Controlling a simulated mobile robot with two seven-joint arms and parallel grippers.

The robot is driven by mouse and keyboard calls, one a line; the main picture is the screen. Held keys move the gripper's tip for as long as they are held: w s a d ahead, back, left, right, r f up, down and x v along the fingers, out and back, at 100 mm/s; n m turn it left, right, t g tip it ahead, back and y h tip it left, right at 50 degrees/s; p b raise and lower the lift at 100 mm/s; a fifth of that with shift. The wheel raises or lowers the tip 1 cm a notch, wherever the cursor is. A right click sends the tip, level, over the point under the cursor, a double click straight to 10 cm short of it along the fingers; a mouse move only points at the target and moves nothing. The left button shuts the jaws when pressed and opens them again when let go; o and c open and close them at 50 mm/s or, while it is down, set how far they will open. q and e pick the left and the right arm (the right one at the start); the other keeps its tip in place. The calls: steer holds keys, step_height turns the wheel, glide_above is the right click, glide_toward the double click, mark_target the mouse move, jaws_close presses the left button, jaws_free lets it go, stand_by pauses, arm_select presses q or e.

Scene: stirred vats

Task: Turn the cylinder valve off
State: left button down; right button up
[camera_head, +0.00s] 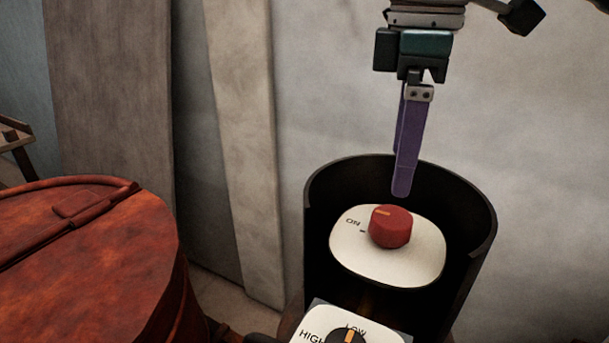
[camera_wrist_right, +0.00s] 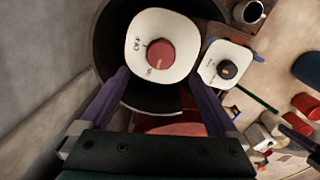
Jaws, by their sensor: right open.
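The cylinder valve knob (camera_head: 390,228) is red with an orange mark and sits on a white plate (camera_head: 345,258) inside a dark, open-topped round guard (camera_head: 485,255). ON is printed left of the knob. In the right wrist view the knob (camera_wrist_right: 160,53) lies just beyond the fingertips, and the plate (camera_wrist_right: 180,22) carries printed labels. My right gripper (camera_head: 402,188) points down above the knob, apart from it. Its purple fingers (camera_wrist_right: 153,76) are open with nothing between them; they overlap in the head view. I cannot make out my left gripper.
A second plate (camera_head: 312,322) with a black LOW/HIGH knob (camera_head: 347,337) stands in front of the guard. A rusty red drum (camera_head: 90,260) is at the left. Boards lean on the wall behind. The right wrist view shows a cup (camera_wrist_right: 249,12) and red cylindrical things (camera_wrist_right: 302,102).

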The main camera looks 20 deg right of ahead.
mark_target(389, 215)
step_height(389, 215, down, 8)
steer(key=shift+a+f+p, duration=0.15)
steer(key=shift+f+p, duration=0.05)
steer(key=shift+p, duration=0.35)
arm_select(q)
steer(key=shift+w+a+r, duration=0.1)
steer(key=shift+a+r, duration=0.25)
steer(key=shift+r, duration=0.35)
arm_select(e)
steer(key=shift+f, duration=0.35)
steer(key=c, duration=1.4)
arm_select(q)
steer(key=shift+d, duration=0.1)
steer(key=shift+r, duration=0.1)
arm_select(e)
steer(key=shift+r, duration=0.1)
